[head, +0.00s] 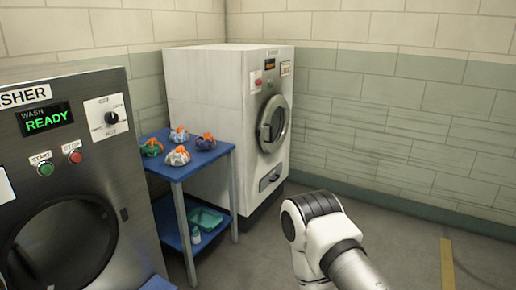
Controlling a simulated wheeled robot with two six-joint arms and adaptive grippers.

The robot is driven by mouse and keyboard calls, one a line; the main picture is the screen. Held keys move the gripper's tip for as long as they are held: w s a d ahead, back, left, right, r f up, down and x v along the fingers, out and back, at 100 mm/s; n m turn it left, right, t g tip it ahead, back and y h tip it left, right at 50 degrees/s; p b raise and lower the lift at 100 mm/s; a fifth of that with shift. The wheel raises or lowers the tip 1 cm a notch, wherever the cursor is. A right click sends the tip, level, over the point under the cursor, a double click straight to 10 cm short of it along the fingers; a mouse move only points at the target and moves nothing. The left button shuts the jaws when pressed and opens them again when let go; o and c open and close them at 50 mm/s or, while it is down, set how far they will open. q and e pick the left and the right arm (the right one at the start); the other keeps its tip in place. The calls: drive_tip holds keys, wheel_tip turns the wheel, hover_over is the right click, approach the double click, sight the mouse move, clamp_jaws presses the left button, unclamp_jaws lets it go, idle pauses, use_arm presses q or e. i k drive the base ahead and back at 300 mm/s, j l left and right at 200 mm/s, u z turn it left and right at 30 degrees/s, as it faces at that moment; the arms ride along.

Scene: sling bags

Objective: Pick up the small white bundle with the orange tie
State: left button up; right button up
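Several small cloth bundles with orange ties sit on the blue table top (183,172). A white bundle (177,157) is at the front. A second pale, whitish-grey bundle (179,134) is at the back; both show orange on top, and I cannot tell a clear size difference. A green bundle (151,148) is on the left and a blue one (205,143) on the right. Neither of my grippers shows. Part of my white and black arm comes in from the lower right, apart from the table.
A steel washer (85,165) with a READY display stands close on the left. A white machine (209,75) with a round door stands behind the table. The lower shelf holds a teal tray (207,218) and a small bottle (195,236). Floor is open at the right, with a yellow strip (447,262).

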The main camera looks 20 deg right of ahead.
sight(178, 157)
drive_tip(key=i+l+z, duration=0.25)
drive_tip(key=z, duration=0.15)
drive_tip(key=i+l+z, duration=0.15)
drive_tip(key=i+z, duration=0.55)
drive_tip(key=z, duration=0.15)
